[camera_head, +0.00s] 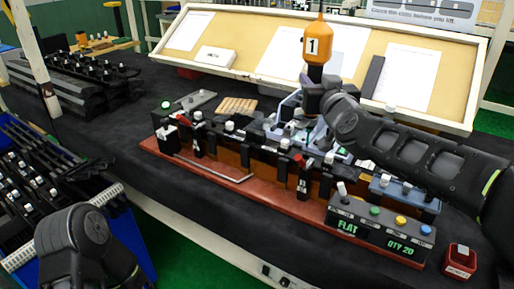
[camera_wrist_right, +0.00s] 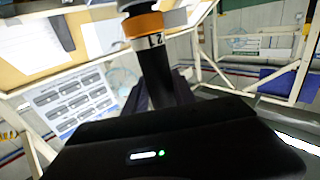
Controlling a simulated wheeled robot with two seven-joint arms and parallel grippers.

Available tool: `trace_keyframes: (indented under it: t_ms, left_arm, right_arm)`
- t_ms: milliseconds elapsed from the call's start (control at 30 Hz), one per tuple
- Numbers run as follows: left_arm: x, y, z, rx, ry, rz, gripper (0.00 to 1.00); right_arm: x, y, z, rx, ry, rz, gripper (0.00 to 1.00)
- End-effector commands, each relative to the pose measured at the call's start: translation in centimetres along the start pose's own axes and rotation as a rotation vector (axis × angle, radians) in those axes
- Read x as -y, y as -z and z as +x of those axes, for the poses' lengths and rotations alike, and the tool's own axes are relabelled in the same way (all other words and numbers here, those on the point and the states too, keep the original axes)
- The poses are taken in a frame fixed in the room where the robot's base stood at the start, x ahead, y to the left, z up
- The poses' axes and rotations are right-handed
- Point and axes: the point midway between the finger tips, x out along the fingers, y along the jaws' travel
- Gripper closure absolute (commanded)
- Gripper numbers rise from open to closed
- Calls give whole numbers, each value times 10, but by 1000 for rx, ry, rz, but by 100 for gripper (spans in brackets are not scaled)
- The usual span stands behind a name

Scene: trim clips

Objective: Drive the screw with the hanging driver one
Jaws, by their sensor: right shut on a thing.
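The hanging driver one (camera_head: 317,45) is orange with a white label reading 1 and a dark lower body. It stands about upright above the fixture row. My right gripper (camera_head: 318,92) is shut around the driver's dark lower body. In the right wrist view the driver (camera_wrist_right: 145,24) shows its orange band and black shaft. The driver's tip is hidden by my gripper and the pale blue-grey fixture (camera_head: 286,108) below. I cannot make out the screw. Of my left arm, only dark links show at the lower left; its fingertips are out of view.
A long red-brown base (camera_head: 215,178) carries several black blocks and levers under the driver. A button box (camera_head: 378,232) reads FLAT and QTY 20. A small red box (camera_head: 459,262) sits at right. A tilted board (camera_head: 262,28) with papers stands behind. Racks of parts fill the left.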

Motion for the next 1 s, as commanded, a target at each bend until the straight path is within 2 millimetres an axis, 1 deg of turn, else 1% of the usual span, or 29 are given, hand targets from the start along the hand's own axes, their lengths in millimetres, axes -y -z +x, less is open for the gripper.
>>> trace_keyframes:
  t_ms: [33,67,200,1000]
  left_arm:
    - [3,0,9,0,0,0,51]
    - [5,0,13,0,0,0,51]
    - [7,0,19,0,0,0,51]
    - [7,0,19,0,0,0,51]
  right_arm:
    - [0,-11,0,2,-1,0,100]
    - [-1,-16,0,2,-1,-1,100]
    - [0,-24,0,1,0,-1,100]
    - [0,-24,0,0,0,0,100]
